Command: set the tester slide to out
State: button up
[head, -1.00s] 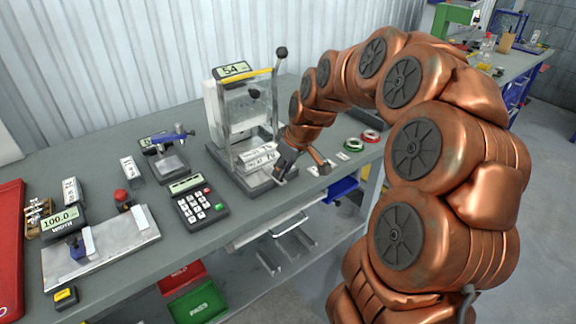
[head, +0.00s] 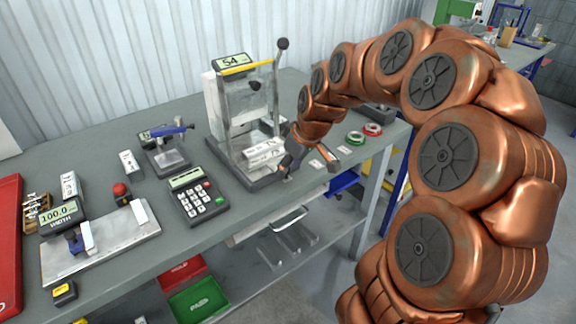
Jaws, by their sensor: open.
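The tester (head: 238,105) is a pale upright machine on the bench with a display reading 54, a yellow bar and a tall lever (head: 278,85) with a black knob. Its grey base tray (head: 240,172) extends toward the front, and a white labelled block (head: 262,153) sits low at its front. My gripper (head: 287,172) points down at the front right corner of this base, right beside the block. Its jaws are open, though small and partly hidden by the wrist. I cannot clearly make out the slide's handle or whether a finger touches it.
A keypad (head: 201,200) and a small blue-handled gauge (head: 166,150) stand left of the tester. Green and red rings (head: 356,138) lie to the right. Red and green bins (head: 197,298) are below.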

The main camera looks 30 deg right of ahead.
jog(key=shift+r, duration=0.3)
jog(key=v, duration=1.1)
jog(key=shift+s, duration=0.25)
jog(key=shift+r, duration=0.1)
jog(key=s+a+f+m+g+p, duration=0.1)
jog(key=s+a+f+g, duration=0.3)
jog(key=s+a, duration=0.7)
jog(key=s+a+f+m+g, duration=0.1)
jog(key=s+f, duration=0.2)
jog(key=s, duration=0.5)
jog(key=s+a+f+m+h, duration=0.1)
jog(key=s+f, duration=0.3)
jog(key=s, duration=0.4)
jog(key=shift+a+m+g+h+p, duration=0.3)
jog(key=shift+a+m+g+p, duration=0.1)
jog(key=shift+m, duration=0.3)
